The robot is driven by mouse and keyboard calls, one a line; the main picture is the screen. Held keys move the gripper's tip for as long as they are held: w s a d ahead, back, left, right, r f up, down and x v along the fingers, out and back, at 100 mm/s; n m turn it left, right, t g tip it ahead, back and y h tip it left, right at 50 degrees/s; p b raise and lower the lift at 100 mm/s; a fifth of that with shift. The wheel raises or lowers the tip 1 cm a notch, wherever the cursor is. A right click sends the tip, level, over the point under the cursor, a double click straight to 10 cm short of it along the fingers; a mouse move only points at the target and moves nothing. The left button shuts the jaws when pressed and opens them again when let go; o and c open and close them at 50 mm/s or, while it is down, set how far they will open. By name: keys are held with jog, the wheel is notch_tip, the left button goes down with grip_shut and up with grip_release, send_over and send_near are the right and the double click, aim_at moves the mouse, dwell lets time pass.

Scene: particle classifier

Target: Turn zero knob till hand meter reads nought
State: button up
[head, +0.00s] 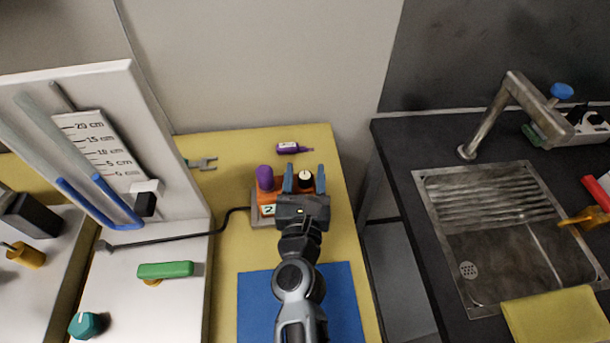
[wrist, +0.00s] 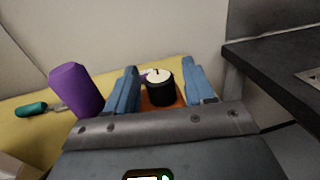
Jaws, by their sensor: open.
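The hand meter (head: 267,196) is an orange box on the yellow table, partly hidden behind my gripper. A black knob with a pale top (head: 305,180) stands on its right part; I take it for the zero knob. A purple cylinder (head: 265,177) stands on its left part. The meter's display shows only in part, and its reading cannot be made out fully. My gripper (head: 304,178) is open over the meter. In the wrist view the black knob (wrist: 159,88) stands between the two blue fingers, with gaps on both sides. The purple cylinder (wrist: 76,90) is left of the fingers.
A white scale board (head: 110,150) with a blue-ended tube stands left, joined to the meter by a black cable (head: 180,237). A purple bottle (head: 290,148) lies behind the meter. A blue mat (head: 255,300) lies in front. A sink (head: 510,230) is at right.

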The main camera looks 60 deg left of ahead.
jog(key=shift+c, duration=0.2)
jog(key=c, duration=0.9)
jog(key=shift+w+f+n+g+y+b, duration=0.1)
jog(key=shift+n+g+y+b, duration=0.95)
jog(key=shift+g+b, duration=0.65)
jog(key=shift+n+g+b, duration=0.5)
jog(key=shift+n+b, duration=0.05)
jog(key=shift+b, duration=0.3)
jog(key=shift+w+d+n+g+y+b, duration=0.1)
jog(key=shift+n+g+y+b, duration=0.35)
jog(key=shift+n+g+b, duration=0.6)
jog(key=n+g+b, duration=0.1)
jog(key=n+g, duration=0.2)
jog(key=g, duration=0.3)
jog(key=shift+s+n+g+h+b, duration=0.1)
jog(key=shift+n+g+h+b, duration=0.4)
jog(key=shift+n+g, duration=1)
jog(key=shift+s+n+g+h+b, duration=0.1)
jog(key=shift+n+g+h+b, duration=0.5)
jog(key=shift+g, duration=1.35)
jog(key=shift+n, duration=0.45)
